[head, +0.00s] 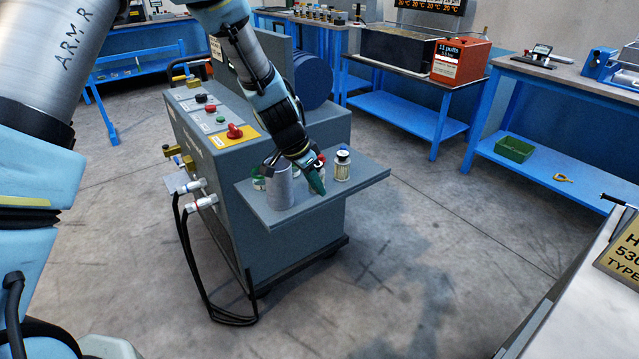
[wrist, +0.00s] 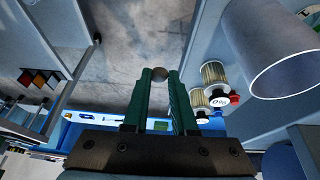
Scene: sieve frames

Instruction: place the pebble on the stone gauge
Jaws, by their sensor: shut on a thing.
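The pebble (wrist: 158,73) is small, round and brownish grey. It sits between the tips of my gripper's green fingers (wrist: 160,78) in the wrist view, and the gripper is shut on it. In the head view my gripper (head: 317,184) points down over the cart's grey side shelf (head: 350,187), close to the small bottles. The pebble cannot be made out there. I cannot identify the stone gauge with certainty; a small black instrument (head: 537,56) stands on the right-hand bench, far from my gripper.
A grey cylinder (head: 280,188) stands on the shelf left of my gripper, and a capped bottle (head: 342,165) to its right. Blue benches line the back and right. A green bin (head: 514,148) is on a lower shelf. Open floor lies between cart and benches.

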